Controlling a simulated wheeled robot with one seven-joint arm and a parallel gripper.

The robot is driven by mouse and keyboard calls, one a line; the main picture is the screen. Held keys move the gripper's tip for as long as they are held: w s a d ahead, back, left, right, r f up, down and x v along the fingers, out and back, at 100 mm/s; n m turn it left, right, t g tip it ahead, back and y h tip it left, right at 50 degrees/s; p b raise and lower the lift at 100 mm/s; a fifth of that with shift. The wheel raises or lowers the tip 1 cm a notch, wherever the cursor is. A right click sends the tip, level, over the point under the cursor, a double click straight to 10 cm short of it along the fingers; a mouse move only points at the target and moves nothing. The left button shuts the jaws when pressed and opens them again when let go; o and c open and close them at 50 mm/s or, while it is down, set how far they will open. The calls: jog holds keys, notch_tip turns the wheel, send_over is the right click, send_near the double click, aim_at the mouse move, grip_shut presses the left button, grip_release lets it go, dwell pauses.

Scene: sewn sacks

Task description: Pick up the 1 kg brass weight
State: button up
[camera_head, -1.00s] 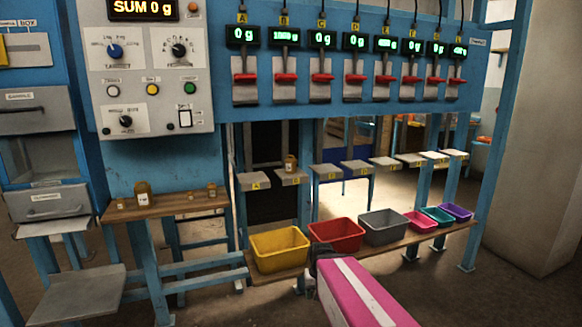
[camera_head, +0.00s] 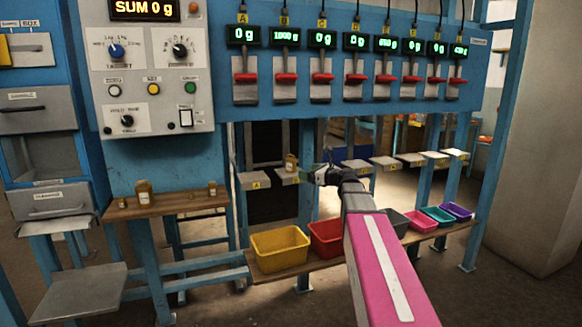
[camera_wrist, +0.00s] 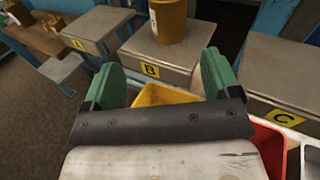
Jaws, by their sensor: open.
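A brass weight (camera_head: 291,162) stands upright on the grey pan marked B (camera_head: 286,178). The display above B appears to read 1000 g. In the wrist view the weight (camera_wrist: 168,20) stands on pan B (camera_wrist: 160,58) just beyond my fingers, with its top cut off by the frame edge. My gripper (camera_head: 309,173) is just right of the weight in the head view. In the wrist view my gripper (camera_wrist: 157,64) has its two green fingers wide apart, with nothing between them but the view of pan B and a bin below.
More brass weights, including a large one (camera_head: 143,191), stand on a wooden shelf (camera_head: 170,206) at left. Pans A (camera_head: 252,181) and C (camera_wrist: 280,82) flank pan B. Yellow (camera_head: 279,249), red (camera_head: 325,238) and other bins sit below. The blue display panel (camera_head: 380,100) hangs above.

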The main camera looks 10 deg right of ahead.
aim_at(295, 162)
jog(key=shift+m+t, duration=0.3)
jog(key=shift+m, duration=0.2)
jog(key=x, duration=0.4)
jog(key=r+x, duration=0.1)
jog(key=x, duration=0.2)
jog(key=r+x, duration=0.1)
jog(key=x, duration=0.3)
jog(key=shift+w+d, duration=0.2)
jog(key=shift+w, duration=0.4)
jog(key=c, duration=1.5)
jog(key=shift+r, duration=0.1)
grip_shut()
